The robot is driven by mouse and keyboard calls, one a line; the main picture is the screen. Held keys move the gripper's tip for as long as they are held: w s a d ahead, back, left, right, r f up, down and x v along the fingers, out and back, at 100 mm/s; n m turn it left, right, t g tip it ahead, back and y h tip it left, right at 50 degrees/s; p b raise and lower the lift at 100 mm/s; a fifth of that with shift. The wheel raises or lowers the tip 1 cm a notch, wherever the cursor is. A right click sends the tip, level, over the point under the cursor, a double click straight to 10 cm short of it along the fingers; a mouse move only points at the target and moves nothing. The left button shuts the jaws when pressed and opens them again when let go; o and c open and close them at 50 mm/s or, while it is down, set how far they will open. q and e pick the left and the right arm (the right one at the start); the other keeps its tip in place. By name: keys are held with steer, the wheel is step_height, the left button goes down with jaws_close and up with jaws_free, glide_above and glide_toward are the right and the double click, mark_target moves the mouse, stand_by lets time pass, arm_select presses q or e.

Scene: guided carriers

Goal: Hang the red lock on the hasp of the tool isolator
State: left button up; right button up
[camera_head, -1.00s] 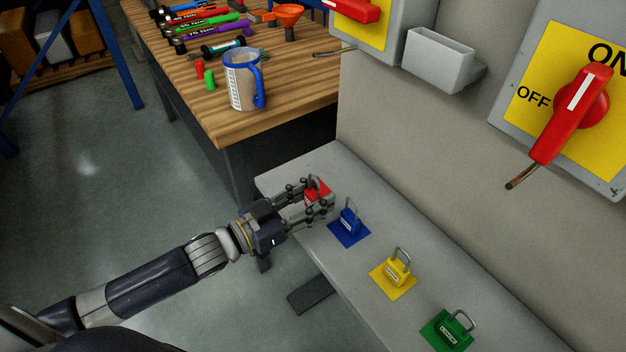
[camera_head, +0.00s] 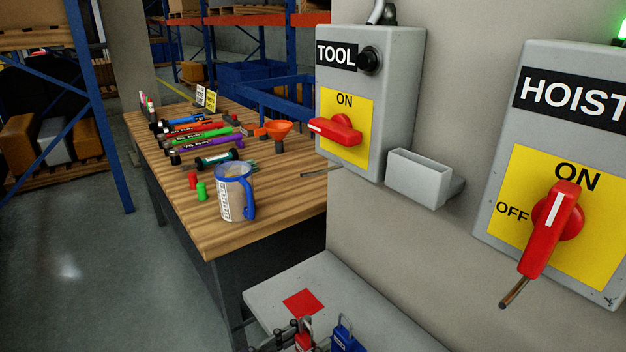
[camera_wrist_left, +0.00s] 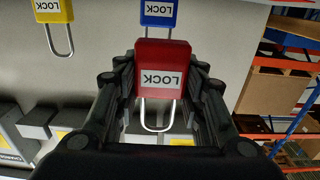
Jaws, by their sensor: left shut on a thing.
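My left gripper (camera_head: 290,342) is at the bottom edge of the head view, partly cut off. It is shut on the red lock (camera_head: 304,336), which also shows between the fingers in the left wrist view (camera_wrist_left: 150,57) with its LOCK label and open-looking shackle loop. The bare red mat (camera_head: 303,302) lies on the grey shelf behind it. The tool isolator (camera_head: 398,100) is on the wall, well above and beyond the gripper. Its red handle (camera_head: 336,131) points left. A thin metal rod, apparently the hasp (camera_head: 320,173), sticks out at its lower left. My right gripper is not in view.
The blue lock (camera_head: 345,336) stands close right of the red one. A grey wall holder (camera_head: 418,180) sits between the tool isolator and the hoist isolator (camera_head: 508,105). A wooden workbench (camera_head: 230,235) with a mug (camera_head: 232,192) and tools stands behind the shelf (camera_head: 262,300).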

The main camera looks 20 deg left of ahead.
arm_select(q)
steer(key=shift+r, duration=0.1)
steer(key=w+a+r+p, duration=0.4)
steer(key=r+p, duration=0.5)
steer(key=r, duration=0.2)
steer(key=w+a+r+p, duration=0.3)
steer(key=a+r+p, duration=0.2)
steer(key=r+p, duration=0.5)
steer(key=b+x, duration=0.4)
steer(key=x, duration=0.6)
steer(key=shift+f+b, duration=0.2)
steer(key=shift+b, duration=0.1)
stand_by(0.6)
steer(key=o, duration=1.2)
steer(key=shift+f, duration=0.1)
